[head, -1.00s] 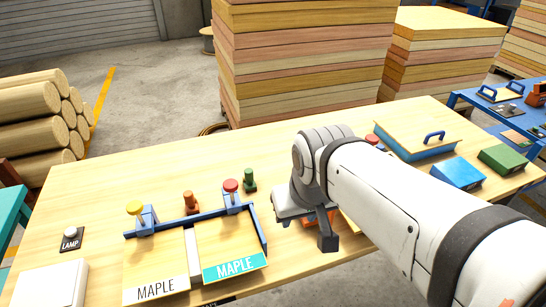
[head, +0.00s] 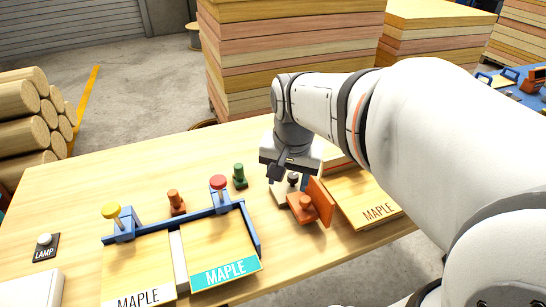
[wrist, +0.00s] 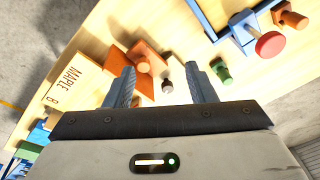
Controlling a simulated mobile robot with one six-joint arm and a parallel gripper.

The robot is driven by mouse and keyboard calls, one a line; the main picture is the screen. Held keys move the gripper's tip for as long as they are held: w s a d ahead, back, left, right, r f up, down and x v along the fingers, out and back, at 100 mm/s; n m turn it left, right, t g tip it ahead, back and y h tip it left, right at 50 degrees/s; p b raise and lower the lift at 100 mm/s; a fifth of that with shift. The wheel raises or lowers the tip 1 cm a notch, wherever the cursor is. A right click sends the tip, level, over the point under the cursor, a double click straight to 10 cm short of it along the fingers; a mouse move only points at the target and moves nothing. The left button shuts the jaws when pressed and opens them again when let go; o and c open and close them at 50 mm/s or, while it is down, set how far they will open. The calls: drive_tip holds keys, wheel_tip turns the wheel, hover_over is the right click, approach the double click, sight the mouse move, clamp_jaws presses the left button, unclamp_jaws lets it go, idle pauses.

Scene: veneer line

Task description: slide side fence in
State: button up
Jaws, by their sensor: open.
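An orange fence piece (head: 318,203) with an upright plate and a round knob, which looks like the side fence, sits on the table right of the blue-framed jig (head: 185,219). It also shows in the wrist view (wrist: 129,74), partly behind my left finger. My gripper (head: 293,171) is open and empty, pointing down just behind and above the piece. In the wrist view the fingers (wrist: 162,84) are spread apart, with a small dark-topped knob (wrist: 166,86) between them. The orange knob (wrist: 143,67) lies near the left finger. I see no contact.
Two maple panels (head: 224,273) lie in the jig, with yellow and red clamp knobs (head: 218,182) behind. An orange peg (head: 176,203) and a green peg (head: 240,177) stand close by. A maple board (head: 362,204) lies to the right. A lamp button (head: 45,241) is at the left.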

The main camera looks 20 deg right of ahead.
sight(305, 199)
drive_tip(key=w+d+f+m+b, duration=0.1)
drive_tip(key=w+d+f+m, duration=0.1)
drive_tip(key=w+d+f+m+g+b, duration=0.1)
drive_tip(key=w+d+f+m+b, duration=0.1)
drive_tip(key=d+f+m, duration=0.1)
drive_tip(key=w+d+f+m+b, duration=0.1)
drive_tip(key=w+d+f+m, duration=0.1)
drive_tip(key=d+f+m, duration=0.1)
drive_tip(key=shift+w+d+f+g+b, duration=0.2)
drive_tip(key=shift+w+g+b, duration=0.1)
drive_tip(key=shift+g+b, duration=0.1)
drive_tip(key=shift+d+f, duration=0.1)
drive_tip(key=shift+f, duration=0.2)
wheel_tip(305, 199, down, 7)
clamp_jaws()
